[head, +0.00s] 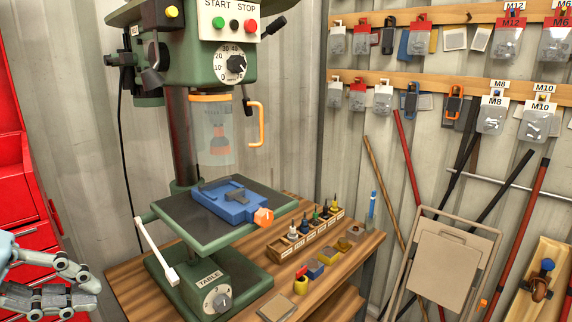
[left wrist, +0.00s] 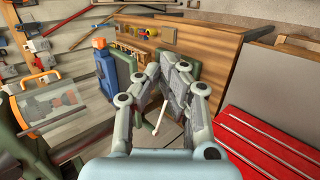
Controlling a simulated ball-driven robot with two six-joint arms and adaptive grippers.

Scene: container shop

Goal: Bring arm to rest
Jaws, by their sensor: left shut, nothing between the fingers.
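My left gripper (head: 92,287) comes in at the lower left of the head view, left of the drill press and in front of the red cabinet. In the left wrist view my left gripper (left wrist: 162,68) shows from behind, its fingertips close together with nothing between them. My right gripper is in neither view.
A green drill press (head: 185,45) stands on a wooden bench (head: 345,262). Its table carries a blue vise (head: 228,205) with an orange knob. A white lever (head: 158,250) sticks out near my left gripper. A red cabinet (head: 25,200) stands at the left.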

